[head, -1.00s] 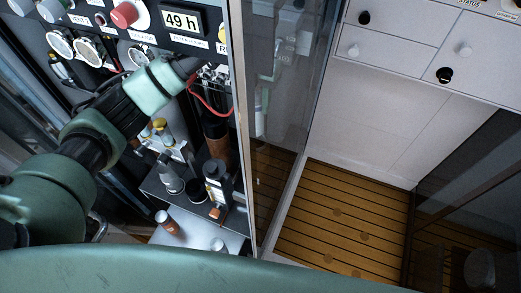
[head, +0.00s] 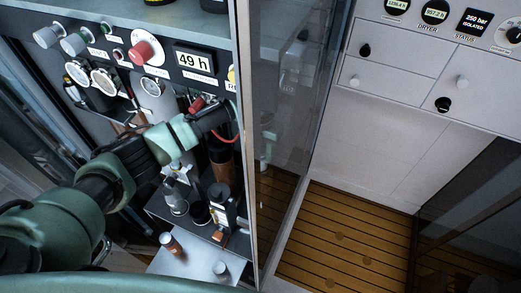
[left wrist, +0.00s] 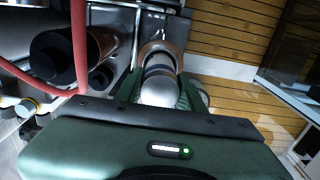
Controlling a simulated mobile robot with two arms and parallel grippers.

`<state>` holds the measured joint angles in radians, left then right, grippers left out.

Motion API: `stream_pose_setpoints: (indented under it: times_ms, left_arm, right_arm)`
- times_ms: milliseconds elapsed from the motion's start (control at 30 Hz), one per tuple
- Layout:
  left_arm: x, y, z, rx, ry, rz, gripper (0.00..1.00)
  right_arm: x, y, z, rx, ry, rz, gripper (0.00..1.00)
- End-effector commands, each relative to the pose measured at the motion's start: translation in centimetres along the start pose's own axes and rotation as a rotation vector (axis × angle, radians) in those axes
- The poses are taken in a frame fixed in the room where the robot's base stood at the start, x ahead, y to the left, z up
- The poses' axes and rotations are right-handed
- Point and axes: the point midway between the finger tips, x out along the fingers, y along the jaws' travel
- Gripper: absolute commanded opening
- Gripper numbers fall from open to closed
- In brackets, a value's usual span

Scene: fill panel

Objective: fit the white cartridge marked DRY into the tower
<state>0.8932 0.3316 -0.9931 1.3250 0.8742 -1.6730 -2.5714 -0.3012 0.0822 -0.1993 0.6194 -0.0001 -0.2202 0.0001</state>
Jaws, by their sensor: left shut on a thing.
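My left gripper (head: 215,118) reaches in under the control panel in the head view; its fingertips are hidden there. In the left wrist view its green fingers (left wrist: 160,96) are shut on a white round-topped piece (left wrist: 159,91), which looks like the cartridge; no DRY marking can be read. Just beyond it, in line with it, is a brown-rimmed cylinder (left wrist: 160,48), which may be the tower. I cannot tell whether the white piece is inside it or only in front. A brown upright cylinder (head: 222,168) also shows below the gripper in the head view. My right gripper is not in view.
A red hose (left wrist: 79,45) passes close to the gripper, beside dark cylinders (left wrist: 60,55). Bottles and a small boxed item (head: 221,206) crowd the shelf below. A glass door edge (head: 247,150) stands close on the right. The wooden slatted floor (head: 345,240) is clear.

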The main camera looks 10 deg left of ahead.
Motion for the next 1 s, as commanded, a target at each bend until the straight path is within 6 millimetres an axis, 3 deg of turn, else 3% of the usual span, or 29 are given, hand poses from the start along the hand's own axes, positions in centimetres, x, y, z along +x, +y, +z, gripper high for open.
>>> stream_pose_setpoints:
  times_ms: [500,533,600,867,1000]
  left_arm:
    - [1.1,0.0,0.0,0.000,-0.002,-0.001,0.00]
    - [1.2,0.0,0.0,0.000,-0.001,0.000,0.47]
    - [1.2,0.0,0.0,0.000,0.000,0.000,0.60]
    - [1.1,0.0,0.0,0.000,0.000,0.000,0.60]
    - [0.2,0.0,0.0,0.000,-0.001,0.000,0.60]
  right_arm:
    - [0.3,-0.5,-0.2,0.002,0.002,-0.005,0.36]
    - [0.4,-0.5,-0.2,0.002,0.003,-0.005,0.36]
    - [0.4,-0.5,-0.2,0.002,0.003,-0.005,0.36]
    - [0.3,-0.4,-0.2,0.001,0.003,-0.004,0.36]
    - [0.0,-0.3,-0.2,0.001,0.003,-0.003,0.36]
